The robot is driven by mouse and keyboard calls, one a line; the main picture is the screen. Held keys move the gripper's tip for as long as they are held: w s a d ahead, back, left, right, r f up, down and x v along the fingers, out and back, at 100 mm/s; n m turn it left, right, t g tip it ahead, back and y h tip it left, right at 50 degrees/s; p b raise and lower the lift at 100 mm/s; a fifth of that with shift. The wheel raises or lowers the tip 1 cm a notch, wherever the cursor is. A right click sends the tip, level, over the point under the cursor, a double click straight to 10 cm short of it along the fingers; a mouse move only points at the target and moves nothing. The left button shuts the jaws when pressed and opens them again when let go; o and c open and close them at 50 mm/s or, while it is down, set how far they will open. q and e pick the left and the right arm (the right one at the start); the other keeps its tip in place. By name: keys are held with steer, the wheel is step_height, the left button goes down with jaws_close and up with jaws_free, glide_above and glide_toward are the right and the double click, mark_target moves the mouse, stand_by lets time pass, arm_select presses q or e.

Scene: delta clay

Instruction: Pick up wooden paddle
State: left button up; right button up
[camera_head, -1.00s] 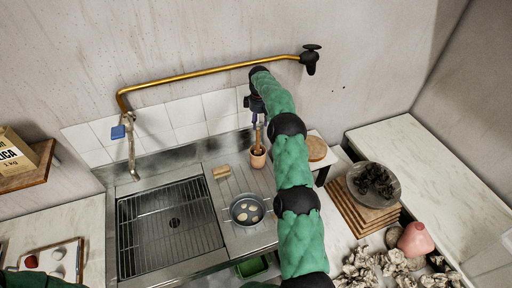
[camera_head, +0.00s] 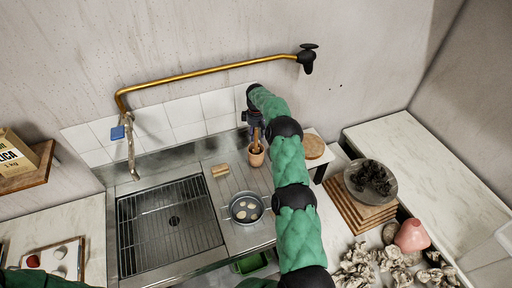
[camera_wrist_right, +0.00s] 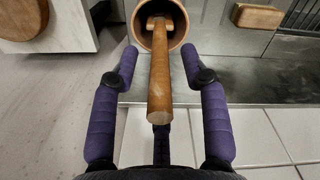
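The wooden paddle (camera_wrist_right: 160,85) stands in a round wooden pot (camera_wrist_right: 176,12), its handle pointing toward my right wrist camera. In the head view the paddle (camera_head: 256,138) leans up out of the pot (camera_head: 256,157), which is on the metal sink counter. My right gripper (camera_wrist_right: 160,58) is open. In the head view the gripper (camera_head: 255,127) is right above the pot, partly hidden by my wrist. My left gripper is out of view.
A pan (camera_head: 246,208) with pale pieces and a small wooden block (camera_head: 220,171) are on the counter near the pot. The sink basin (camera_head: 172,222) is to the left. A round wooden board (camera_head: 313,146) lies to the right. A brass faucet pipe (camera_head: 200,74) runs along the wall behind.

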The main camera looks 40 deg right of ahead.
jaws_close()
steer(key=shift+r, duration=0.1)
